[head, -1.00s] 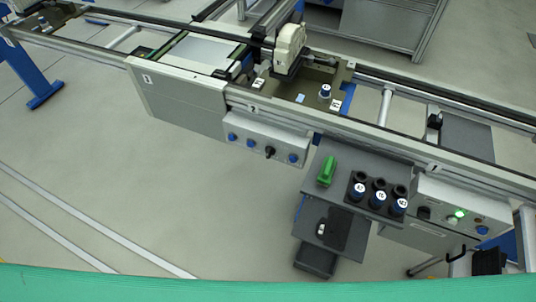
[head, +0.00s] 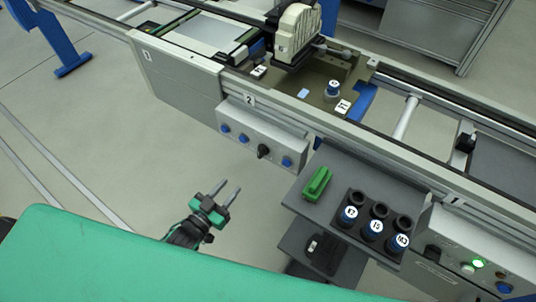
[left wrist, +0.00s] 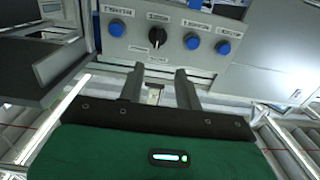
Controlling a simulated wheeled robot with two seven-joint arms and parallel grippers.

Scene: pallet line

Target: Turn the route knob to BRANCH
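The route knob looks to be the black knob (head: 263,151) on the grey control panel (head: 233,130), with two blue buttons to its left and one to its right. Its pointer setting is too small to read in the head view. In the left wrist view the black knob (left wrist: 157,36) shows beyond the fingertips, among blue buttons; its labels are unreadable. My left gripper (head: 228,187) is open and empty, below and in front of the panel, apart from the knob. In the left wrist view its fingers (left wrist: 159,72) are spread with a gap between them. My right gripper is not in view.
A dark shelf (head: 340,165) right of the panel bears a green object (head: 317,184) and several dark holders, some with labelled blue-sided pieces. A grey box with a lit green button (head: 478,264) stands at the far right. The conveyor line runs above the panel.

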